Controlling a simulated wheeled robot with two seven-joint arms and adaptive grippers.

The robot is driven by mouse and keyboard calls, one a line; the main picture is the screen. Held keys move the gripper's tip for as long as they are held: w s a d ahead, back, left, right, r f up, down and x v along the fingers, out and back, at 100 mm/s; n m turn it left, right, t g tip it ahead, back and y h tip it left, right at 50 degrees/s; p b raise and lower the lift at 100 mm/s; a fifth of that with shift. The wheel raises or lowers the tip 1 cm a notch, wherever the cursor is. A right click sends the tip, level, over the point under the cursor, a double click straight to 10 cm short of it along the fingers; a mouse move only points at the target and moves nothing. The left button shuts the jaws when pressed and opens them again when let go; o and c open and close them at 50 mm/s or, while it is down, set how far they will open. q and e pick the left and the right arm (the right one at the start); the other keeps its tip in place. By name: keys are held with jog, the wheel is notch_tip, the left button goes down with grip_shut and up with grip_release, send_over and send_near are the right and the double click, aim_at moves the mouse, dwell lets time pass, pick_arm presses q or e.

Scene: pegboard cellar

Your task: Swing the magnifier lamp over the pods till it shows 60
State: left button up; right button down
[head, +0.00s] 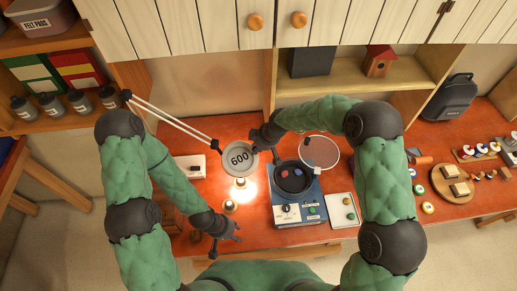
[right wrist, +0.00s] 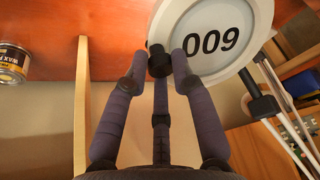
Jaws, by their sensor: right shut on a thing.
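The magnifier lamp's round head (head: 239,160) has a pale rim and shows "600". It hangs on thin white rods from the left, above the bench. In the right wrist view the lamp head (right wrist: 212,38) shows the number upside down. My right gripper (head: 259,145) is shut on the dark knob (right wrist: 158,61) at the lamp's rim. A dark pan (head: 293,190) on a blue appliance (head: 303,215) holds small blue and red pieces, possibly the pods. The lamp head is left of this pan. My left gripper (head: 226,243) is low, apart from the lamp, its fingers spread and empty.
A round clear lid (head: 320,153) is right of the pan. A white box (head: 181,167) is at left. A wax tin (right wrist: 12,63) shows in the wrist view.

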jog(key=c, duration=1.1)
grip_release()
jog(key=shift+s, duration=0.1)
jog(key=shift+o, duration=0.2)
jog(key=shift+d+r, duration=0.15)
jog(key=shift+r, duration=0.35)
jog(key=v, duration=1.1)
